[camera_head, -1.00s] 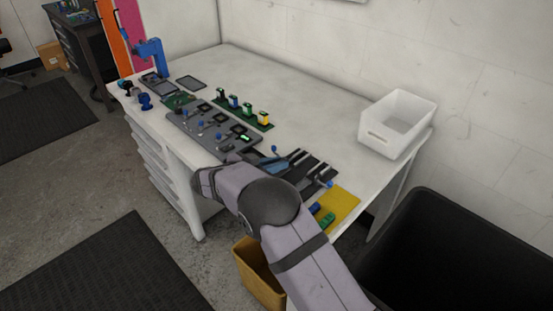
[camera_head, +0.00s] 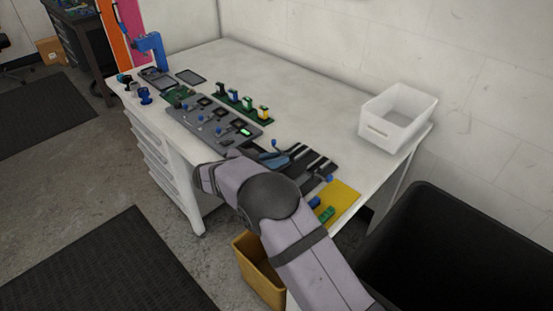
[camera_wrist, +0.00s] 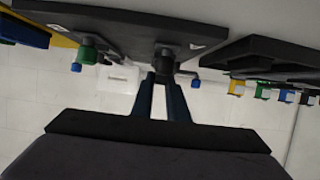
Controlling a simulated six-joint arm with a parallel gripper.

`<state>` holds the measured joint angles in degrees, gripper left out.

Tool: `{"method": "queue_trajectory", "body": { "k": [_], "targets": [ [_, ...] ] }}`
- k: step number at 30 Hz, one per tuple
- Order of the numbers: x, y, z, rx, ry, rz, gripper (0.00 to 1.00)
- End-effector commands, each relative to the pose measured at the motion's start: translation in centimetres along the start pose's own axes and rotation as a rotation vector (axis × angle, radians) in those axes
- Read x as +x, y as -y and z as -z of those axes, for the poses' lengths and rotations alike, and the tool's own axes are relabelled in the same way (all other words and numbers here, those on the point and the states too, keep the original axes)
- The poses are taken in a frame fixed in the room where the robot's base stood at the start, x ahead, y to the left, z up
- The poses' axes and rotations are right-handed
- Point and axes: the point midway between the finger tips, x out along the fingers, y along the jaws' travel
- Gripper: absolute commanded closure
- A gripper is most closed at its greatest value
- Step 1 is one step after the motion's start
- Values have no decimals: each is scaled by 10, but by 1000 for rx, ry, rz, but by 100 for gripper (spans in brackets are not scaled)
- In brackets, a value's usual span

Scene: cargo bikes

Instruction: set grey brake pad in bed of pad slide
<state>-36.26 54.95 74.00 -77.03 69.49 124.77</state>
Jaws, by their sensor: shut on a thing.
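My gripper is mostly hidden behind my arm in the head view. In the wrist view its two dark blue fingers (camera_wrist: 165,82) are closed on a small dark grey piece (camera_wrist: 164,60), which I take to be the grey brake pad; its outline is hard to tell. The piece is close under a dark slab-like fixture (camera_wrist: 120,24) in the tilted wrist picture; I cannot tell whether they touch. In the head view the dark fixture with pale rails (camera_head: 318,164), likely the pad slide, lies just beyond my wrist. Its bed is partly hidden.
A yellow mat (camera_head: 345,196) with blue and green pieces (camera_head: 326,214) lies at the bench's right front. A grey fixture board (camera_head: 190,122) and a green rack with coloured blocks (camera_head: 240,105) stand to the left. A white bin (camera_head: 376,131) stands behind.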

Motion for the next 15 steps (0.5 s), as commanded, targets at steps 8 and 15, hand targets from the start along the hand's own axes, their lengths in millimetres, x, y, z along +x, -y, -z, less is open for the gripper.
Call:
{"method": "queue_trajectory", "body": {
  "k": [8,15],
  "targets": [
    [1,0,-3,0,0,0,100],
    [2,0,-5,0,0,0,100]
  ]
}}
